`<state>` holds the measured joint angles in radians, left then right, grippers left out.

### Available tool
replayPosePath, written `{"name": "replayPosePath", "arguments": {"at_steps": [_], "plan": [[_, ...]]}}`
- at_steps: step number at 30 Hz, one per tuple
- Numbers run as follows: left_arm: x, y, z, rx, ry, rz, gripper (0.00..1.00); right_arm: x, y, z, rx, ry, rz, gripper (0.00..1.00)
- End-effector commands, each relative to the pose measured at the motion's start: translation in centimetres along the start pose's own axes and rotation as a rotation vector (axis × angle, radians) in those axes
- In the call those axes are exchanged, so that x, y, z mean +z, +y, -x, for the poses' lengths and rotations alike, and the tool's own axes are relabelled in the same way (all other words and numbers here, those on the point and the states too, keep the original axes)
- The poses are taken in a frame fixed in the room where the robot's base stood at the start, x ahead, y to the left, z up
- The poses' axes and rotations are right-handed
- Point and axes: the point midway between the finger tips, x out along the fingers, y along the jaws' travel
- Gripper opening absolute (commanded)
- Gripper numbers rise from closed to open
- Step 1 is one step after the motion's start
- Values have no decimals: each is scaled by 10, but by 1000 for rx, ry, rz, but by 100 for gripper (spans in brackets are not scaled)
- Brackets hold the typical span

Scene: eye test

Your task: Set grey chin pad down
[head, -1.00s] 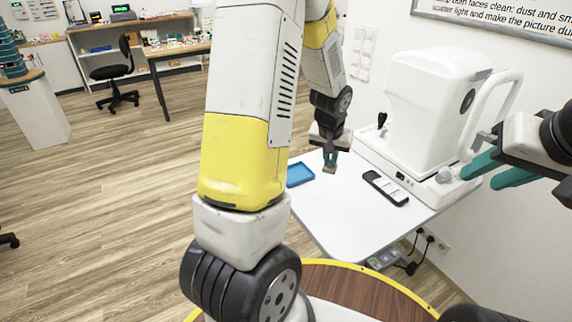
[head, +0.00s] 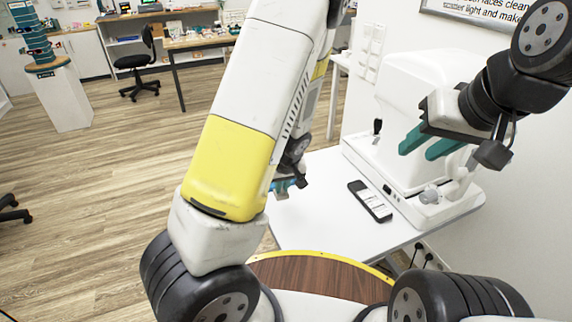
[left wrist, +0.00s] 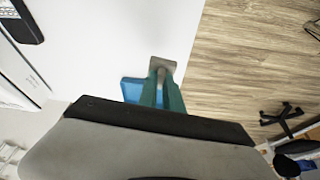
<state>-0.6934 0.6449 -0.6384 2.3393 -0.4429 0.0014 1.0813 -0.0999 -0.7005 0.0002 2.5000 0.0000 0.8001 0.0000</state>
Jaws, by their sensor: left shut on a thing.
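The grey chin pad (left wrist: 163,63) is a small flat piece at the fingertips of my left gripper (left wrist: 161,82), whose teal fingers are shut on it. In the left wrist view the pad overlaps the white tabletop near its edge, beside a blue tray (left wrist: 131,90) partly hidden by the fingers. I cannot tell how high the pad is. In the head view my left arm hides most of the left gripper and the tray. My right gripper (head: 430,145) has its teal fingers apart and empty, in front of the white instrument (head: 400,105).
The white table (head: 325,220) carries the instrument and a black-and-white handheld device (head: 370,201). Its middle is clear. Wooden floor lies beyond the left edge, with a black office chair (head: 137,66) and a white pedestal (head: 62,95) further off.

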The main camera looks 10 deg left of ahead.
Motion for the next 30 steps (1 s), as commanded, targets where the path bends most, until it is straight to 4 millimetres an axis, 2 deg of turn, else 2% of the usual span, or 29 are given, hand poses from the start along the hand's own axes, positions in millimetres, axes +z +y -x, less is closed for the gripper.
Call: {"name": "replayPosePath", "arguments": {"at_steps": [4, 8, 22, 27, 30], "plan": [[10, -6, -6, -35, 0, 97, 0, 0, 0, 0, 0, 0, 0, 36], [0, -7, -13, -44, 0, 131, 0, 0, 0, 0, 0, 0, 0, 36], [-103, 13, -62, -43, 0, 134, 0, 0, 0, 0, 0, 0, 0, 36], [-126, 18, -73, -43, -1, 130, 0, 0, 0, 0, 0, 0, 0, 36], [-131, 20, -75, -43, -1, 128, 0, 0, 0, 0, 0, 0, 0, 36]]}}
